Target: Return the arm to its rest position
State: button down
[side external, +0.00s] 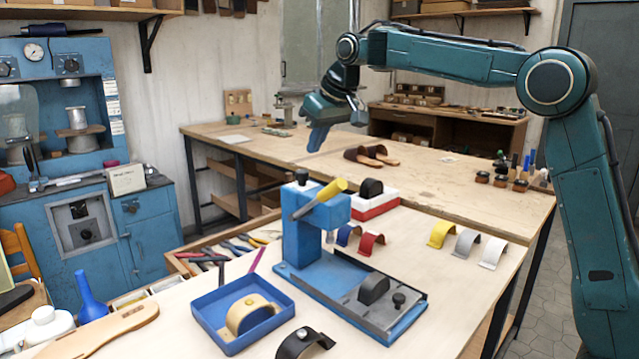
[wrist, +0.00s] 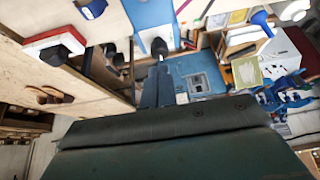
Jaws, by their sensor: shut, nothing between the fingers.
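My gripper (side external: 316,147) is up in the air in the side external view, its bluish fingers pointing down and shut with nothing held. It appears above the wooden workbench (side external: 460,190) and overlaps the bench's back part in the picture. My arm reaches in from the right, with the forearm raised nearly level. In the wrist view, a dark green part of my own wrist fills the bottom, and the workshop appears tilted beyond it. No bench object is seen touching my gripper.
A blue press (side external: 305,235) with a yellow handle stands on the bench. A blue tray (side external: 208,334) holds a tan strap. Coloured straps, a red-and-white block (side external: 375,205) and brown sandals (side external: 370,155) lie around. A blue machine (side external: 70,150) stands left. Air around my gripper looks clear.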

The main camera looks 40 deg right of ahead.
jog(key=shift+s, duration=0.15)
jog(key=s+a, duration=0.2)
jog(key=s, duration=1.8)
jog(key=s+f, duration=0.5)
jog(key=s, duration=0.3)
jog(key=s+f, duration=0.6)
jog(key=s, duration=0.3)
jog(key=shift+s+a+f, duration=0.15)
jog(key=shift+s+a, duration=0.15)
jog(key=shift+a, duration=0.15)
